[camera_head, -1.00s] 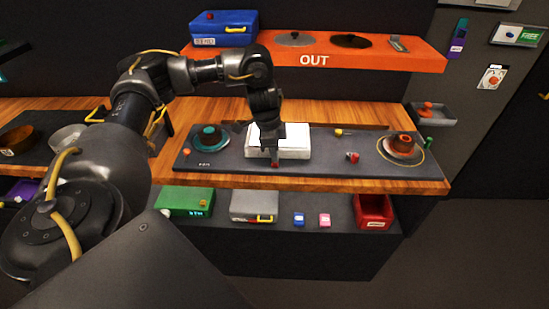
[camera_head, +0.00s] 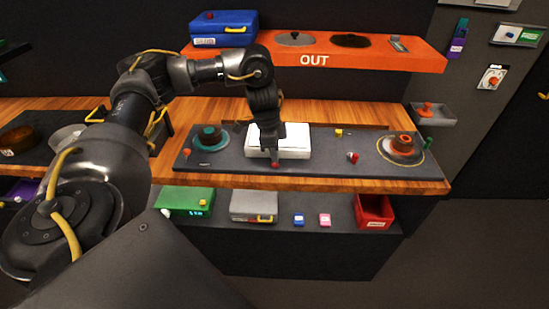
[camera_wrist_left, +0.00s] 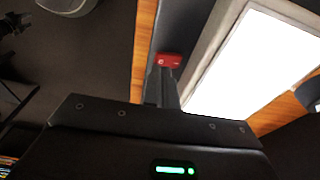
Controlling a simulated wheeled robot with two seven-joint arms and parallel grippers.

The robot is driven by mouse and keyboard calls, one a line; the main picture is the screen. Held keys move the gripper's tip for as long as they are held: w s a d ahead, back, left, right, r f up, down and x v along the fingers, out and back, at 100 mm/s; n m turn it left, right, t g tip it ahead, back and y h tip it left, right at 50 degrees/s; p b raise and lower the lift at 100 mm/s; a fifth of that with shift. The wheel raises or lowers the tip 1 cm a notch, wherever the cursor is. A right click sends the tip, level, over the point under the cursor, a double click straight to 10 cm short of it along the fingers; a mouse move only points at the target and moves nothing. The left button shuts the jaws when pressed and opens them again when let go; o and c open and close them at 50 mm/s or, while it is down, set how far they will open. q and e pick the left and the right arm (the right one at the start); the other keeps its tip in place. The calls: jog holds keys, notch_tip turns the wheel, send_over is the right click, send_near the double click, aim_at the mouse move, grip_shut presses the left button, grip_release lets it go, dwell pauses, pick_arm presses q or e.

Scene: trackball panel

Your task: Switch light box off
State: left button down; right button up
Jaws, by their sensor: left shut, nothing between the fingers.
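The light box (camera_head: 295,141) is a white, lit panel lying on the dark panel board (camera_head: 330,160). In the left wrist view the light box (camera_wrist_left: 258,65) glows bright white at the right. A small red switch (camera_head: 275,165) sits in front of the box near its front edge. The switch (camera_wrist_left: 169,60) also shows in the left wrist view, right at the fingertips. My left gripper (camera_head: 274,157) is shut and points down at the red switch, its fingers partly covering the box. In the left wrist view the shut fingers (camera_wrist_left: 165,75) appear at or touching the switch; contact cannot be told.
A teal round control (camera_head: 209,135) is left of the box and an orange one (camera_head: 402,145) right. Small red (camera_head: 353,157) and yellow (camera_head: 339,132) parts lie between. An orange shelf (camera_head: 420,56) marked OUT runs behind, above the wooden bench (camera_head: 310,108).

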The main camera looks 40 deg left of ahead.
aim_at(274, 164)
pick_arm(q)
jog(key=shift+f+b, duration=0.4)
jog(key=shift+f, duration=0.6)
dwell(0.3)
jog(key=shift+s+r, duration=0.1)
jog(key=shift+r, duration=0.05)
notch_tip(274, 164, up, 7)
jog(key=p, duration=0.8)
dwell(0.3)
